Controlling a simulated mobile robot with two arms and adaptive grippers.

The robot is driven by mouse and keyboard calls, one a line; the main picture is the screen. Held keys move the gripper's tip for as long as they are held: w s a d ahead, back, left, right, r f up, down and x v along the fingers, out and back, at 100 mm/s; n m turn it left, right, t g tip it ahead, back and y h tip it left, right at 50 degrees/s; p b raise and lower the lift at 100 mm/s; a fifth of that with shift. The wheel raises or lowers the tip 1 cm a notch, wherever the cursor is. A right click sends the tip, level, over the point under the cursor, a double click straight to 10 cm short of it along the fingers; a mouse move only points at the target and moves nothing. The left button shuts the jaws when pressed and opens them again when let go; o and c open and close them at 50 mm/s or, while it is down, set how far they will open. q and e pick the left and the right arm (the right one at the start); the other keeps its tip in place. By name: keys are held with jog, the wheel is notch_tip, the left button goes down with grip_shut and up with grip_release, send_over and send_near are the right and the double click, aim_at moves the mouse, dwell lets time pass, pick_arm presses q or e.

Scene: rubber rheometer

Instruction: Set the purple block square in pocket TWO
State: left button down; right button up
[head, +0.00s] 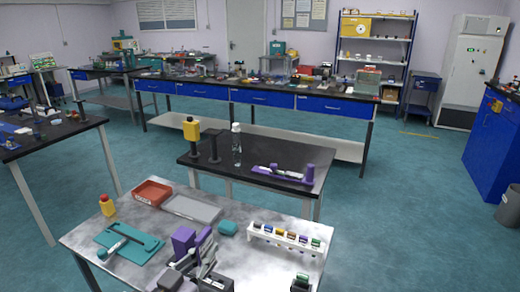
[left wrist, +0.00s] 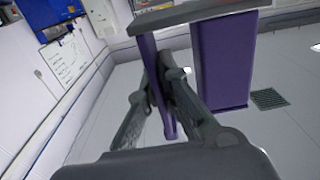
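My left gripper (head: 207,246) is at the front of the near table, beside an upright purple column (head: 183,239). A slim purple block (head: 203,236) stands tilted at its fingers. In the left wrist view the slim purple block (left wrist: 153,70) runs between the two dark fingers, which appear closed against it. The wide purple column (left wrist: 222,62) is to the right of the fingers there, apart from them. A grey bar (left wrist: 190,15) crosses the top of that view. The pocket numbers are too small to read.
A white rack (head: 285,240) with several coloured pieces stands on the right of the near table (head: 150,206). A dark table (head: 225,176) stands behind.

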pick_arm(q)
jog(key=s+a+f+n+y, duration=0.2)
jog(key=s+y, duration=0.1)
jog(key=s, duration=0.3)
jog(key=s+a+f+n+t+y, duration=0.1)
jog(key=s+a+f+y, duration=0.1)
jog(key=s, duration=0.5)
jog(key=shift+a+f+n+y, duration=0.2)
jog(key=shift+f+n+y, duration=0.2)
jog(key=shift+f, duration=0.45)
